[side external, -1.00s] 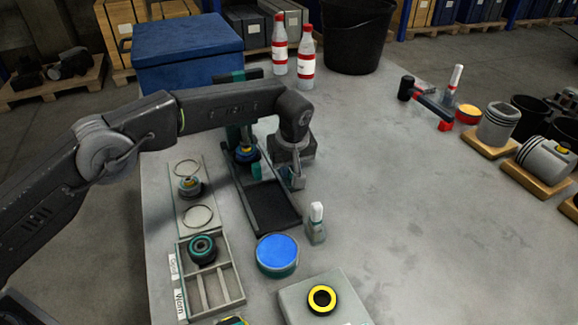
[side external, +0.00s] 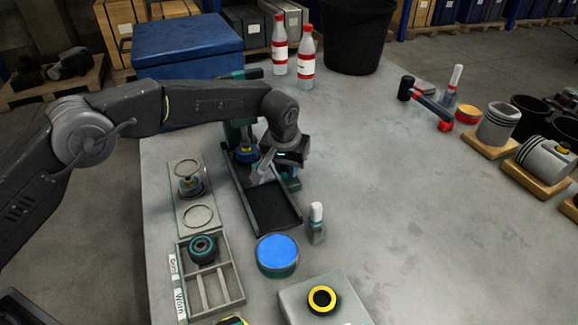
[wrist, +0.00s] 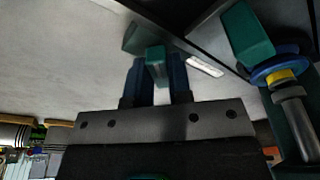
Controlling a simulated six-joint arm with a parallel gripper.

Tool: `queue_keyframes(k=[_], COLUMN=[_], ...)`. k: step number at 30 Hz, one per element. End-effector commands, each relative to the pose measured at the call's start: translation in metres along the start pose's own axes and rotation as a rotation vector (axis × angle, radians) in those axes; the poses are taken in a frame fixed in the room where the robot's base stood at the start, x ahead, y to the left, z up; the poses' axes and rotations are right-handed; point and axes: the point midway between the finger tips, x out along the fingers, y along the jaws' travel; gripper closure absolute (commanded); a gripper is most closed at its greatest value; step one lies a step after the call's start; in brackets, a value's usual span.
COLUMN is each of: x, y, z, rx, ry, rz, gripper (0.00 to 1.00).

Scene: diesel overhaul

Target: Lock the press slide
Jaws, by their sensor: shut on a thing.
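The press (side external: 240,135) is a teal frame with a dark sliding bed (side external: 272,205) running toward the front. A blue, yellow and silver ram assembly (side external: 246,155) sits in it; the wrist view shows its blue disc (wrist: 274,66) and silver shaft (wrist: 293,125) at right. My gripper (side external: 258,178) is tilted low over the bed. In the wrist view its two blue fingers (wrist: 157,78) are closed around a small teal tab (wrist: 155,66). A teal part (side external: 293,180) shows at the bed's right edge. Whether the slide is locked cannot be told.
A white-capped bottle (side external: 316,222) and a blue-topped round tin (side external: 277,255) stand close in front of the press. A parts tray (side external: 222,290) and ring plate (side external: 198,215) lie left. A blue box (side external: 187,50) is behind. The table's right middle is clear.

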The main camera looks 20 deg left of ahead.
Motion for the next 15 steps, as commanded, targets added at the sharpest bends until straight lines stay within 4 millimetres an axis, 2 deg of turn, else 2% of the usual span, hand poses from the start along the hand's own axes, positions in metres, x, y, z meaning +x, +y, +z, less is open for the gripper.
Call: queue_keyframes(k=[5,15], x=[-0.0009,-0.001], y=[-0.0008,-0.0009], z=[-0.0003,-0.0004], rx=[0.115,0.139], ry=[0.001,0.0], rz=[0.025,0.029], gripper=[1.0,1.0])
